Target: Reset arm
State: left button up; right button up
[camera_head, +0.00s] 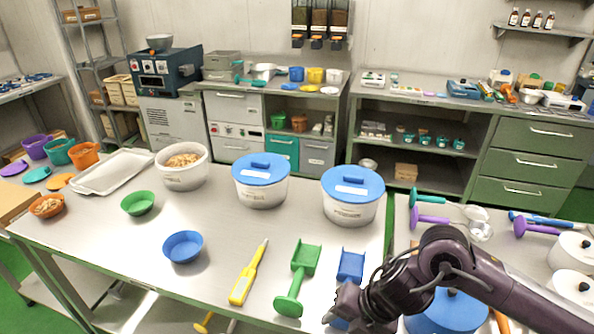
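My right arm comes in from the right over the front of the steel table. Its dark gripper (346,304) is at the blue scoop (351,264), covering part of the scoop's handle. I cannot tell whether its fingers are open, shut or touching the handle. My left arm and gripper are not in view.
A green scoop (299,273) and a yellow thermometer-like tool (249,273) lie left of the gripper. Behind are two white tubs with blue lids (261,170) (353,185), a white tub of nuts (183,177), a blue bowl (183,247) and a green bowl (138,204). A blue-lidded container (447,312) sits below my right arm.

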jog(key=a+r+m+t+y, duration=0.3)
jog(key=a+r+m+t, duration=0.25)
jog(key=a+m, duration=0.45)
jog(key=s+d+f+m+g+h, duration=0.1)
jog(key=s+d+f+m+h, duration=0.25)
jog(key=d+m, duration=0.35)
jog(key=s+d+f+m+g+h, duration=0.2)
jog(key=s+d+m, duration=0.2)
jog(key=d+m, duration=0.25)
jog(key=s+d+f+m+g+h, duration=0.1)
jog(key=s+d+f+m+h, duration=0.15)
jog(key=d+m, duration=0.4)
jog(key=s+f+g+b, duration=0.1)
jog(key=s+f, duration=0.1)
jog(key=f, duration=1.4)
jog(key=s+f+g+b, duration=0.1)
jog(key=s+f, duration=0.1)
jog(key=f, duration=1.5)
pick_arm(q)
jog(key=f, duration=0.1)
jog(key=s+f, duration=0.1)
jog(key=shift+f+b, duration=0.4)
pick_arm(e)
jog(key=s+d+f, duration=0.2)
jog(key=s+f, duration=0.7)
jog(key=s+d+f, duration=0.2)
jog(key=s+f, duration=0.7)
jog(key=s, duration=0.1)
jog(key=shift+f+g, duration=0.2)
jog(key=shift+g, duration=0.15)
